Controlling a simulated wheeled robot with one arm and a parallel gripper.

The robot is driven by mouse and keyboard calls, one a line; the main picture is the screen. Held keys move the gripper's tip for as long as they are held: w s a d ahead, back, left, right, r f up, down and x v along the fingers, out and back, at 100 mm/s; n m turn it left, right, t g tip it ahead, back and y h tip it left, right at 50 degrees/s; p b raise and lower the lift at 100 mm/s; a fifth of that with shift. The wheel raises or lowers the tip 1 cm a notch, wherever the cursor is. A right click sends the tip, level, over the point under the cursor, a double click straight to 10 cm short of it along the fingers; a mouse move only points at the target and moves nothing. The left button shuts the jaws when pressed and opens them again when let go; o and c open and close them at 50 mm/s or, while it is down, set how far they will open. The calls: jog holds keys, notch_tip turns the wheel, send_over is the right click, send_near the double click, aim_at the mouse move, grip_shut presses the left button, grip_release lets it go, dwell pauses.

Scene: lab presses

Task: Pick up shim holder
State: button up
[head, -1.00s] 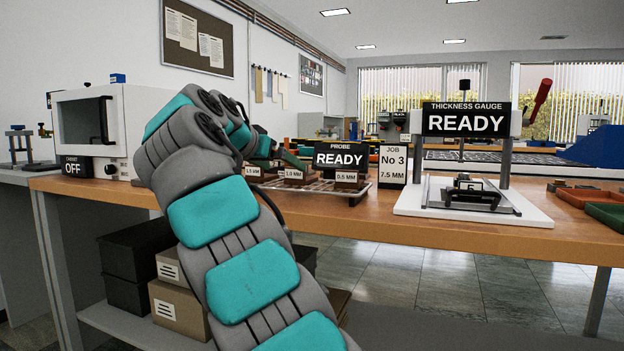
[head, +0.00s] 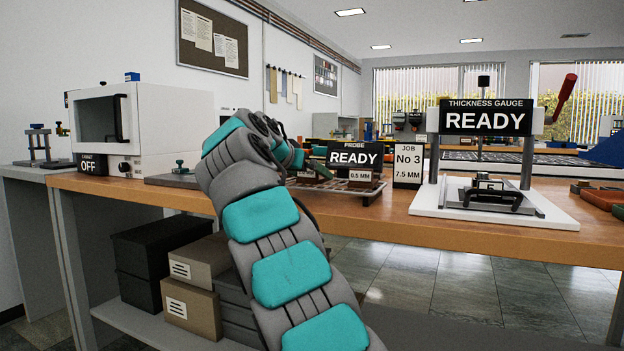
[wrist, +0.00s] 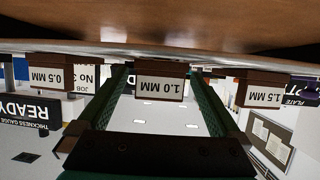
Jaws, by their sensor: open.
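Three brown shim holders with white labels show upside down in the wrist view: 0.5 MM (wrist: 52,78), 1.0 MM (wrist: 160,82) and 1.5 MM (wrist: 262,92). The 0.5 MM holder also shows in the head view (head: 361,176), on a low rack (head: 335,187). My gripper (wrist: 160,72) is open, its two green fingers either side of the 1.0 MM holder in the wrist picture. I cannot tell whether the fingers touch it. In the head view my gripper (head: 293,157) is at the rack's left end, where my arm hides part of the rack.
The thickness gauge (head: 490,205) stands further right. A white cabinet (head: 165,125) is on the left. Bare wooden bench top (head: 370,212) lies in front.

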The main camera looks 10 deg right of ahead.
jog(key=c, duration=1.4)
jog(key=shift+r, duration=0.15)
